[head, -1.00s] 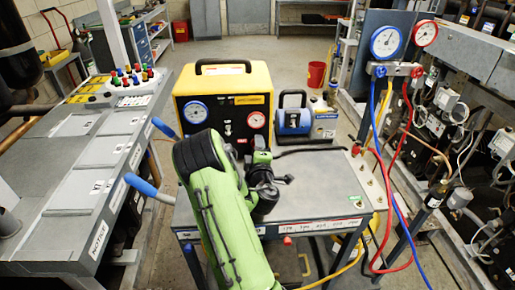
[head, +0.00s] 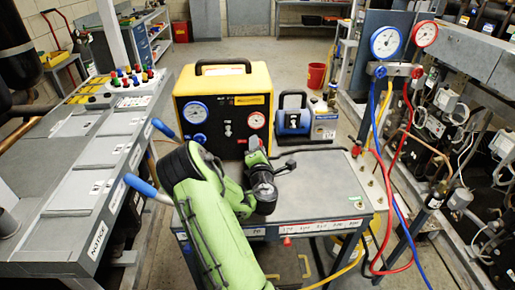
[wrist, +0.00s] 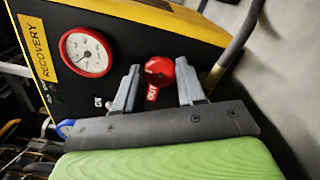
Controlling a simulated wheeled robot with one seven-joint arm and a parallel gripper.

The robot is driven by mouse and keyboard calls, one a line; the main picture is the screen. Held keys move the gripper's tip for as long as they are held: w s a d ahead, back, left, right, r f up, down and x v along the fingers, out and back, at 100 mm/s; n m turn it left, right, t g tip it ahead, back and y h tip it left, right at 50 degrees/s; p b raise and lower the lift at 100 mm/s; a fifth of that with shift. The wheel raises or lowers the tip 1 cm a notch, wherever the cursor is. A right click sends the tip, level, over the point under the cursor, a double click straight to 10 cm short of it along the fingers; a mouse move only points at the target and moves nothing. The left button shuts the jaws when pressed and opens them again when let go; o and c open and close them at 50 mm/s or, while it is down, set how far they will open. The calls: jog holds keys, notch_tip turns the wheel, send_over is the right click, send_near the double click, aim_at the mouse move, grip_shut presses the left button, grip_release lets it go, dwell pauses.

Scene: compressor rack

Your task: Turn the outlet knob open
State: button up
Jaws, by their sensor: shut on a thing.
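The red outlet knob (wrist: 159,67) is on the black front panel of the yellow recovery machine (wrist: 190,25). In the head view, my gripper (head: 256,150) is at the lower right of the machine's front (head: 230,119), below the red-rimmed gauge (head: 256,120). There it hides the knob. The knob's turn angle is hard to judge.
The machine stands on a grey cart (head: 320,185). A blue vacuum pump (head: 293,118) stands right of it. A gauge manifold (head: 398,70) with red, blue and yellow hoses hangs at the right. The cart top right of my arm is mostly clear.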

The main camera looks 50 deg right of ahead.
jog(key=shift+f, duration=0.1)
dwell(0.3)
jog(key=o, duration=1.1)
jog(key=shift+c, duration=0.2)
